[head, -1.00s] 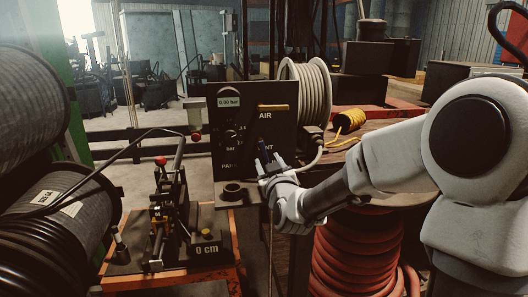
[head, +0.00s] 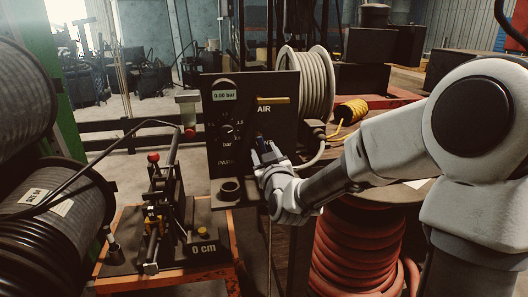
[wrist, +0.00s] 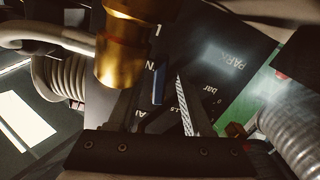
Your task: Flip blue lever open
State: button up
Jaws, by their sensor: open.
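The blue lever (wrist: 158,82) shows in the wrist view as a narrow upright blue bar beside a large brass fitting (wrist: 120,50), in front of the black panel. My gripper (wrist: 158,100) is open, with the lever between its fingers in the picture; I cannot tell whether they touch it. In the head view my gripper (head: 266,154) is at the lower right of the black panel (head: 232,150), below the word AIR and its brass pipe (head: 272,100). The lever is small and partly hidden by my fingers there.
A hose crimper with a red-knobbed handle (head: 153,157) stands on an orange-framed table at the left. Large black hose reels (head: 40,215) fill the left side. A red hose coil (head: 350,250) stands below my arm. A white hose reel (head: 308,80) is behind the panel.

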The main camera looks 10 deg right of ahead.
jog(key=shift+c, duration=0.2)
grip_shut()
jog(key=shift+a+f+m+b, duration=0.1)
jog(key=shift+a+m+b, duration=0.2)
jog(key=shift+m, duration=0.2)
jog(key=shift+a+m+b, duration=0.1)
jog(key=shift+m+b, duration=0.2)
jog(key=shift+m, duration=0.8)
jog(key=shift+o, duration=0.2)
grip_release()
jog(key=shift+s, duration=0.15)
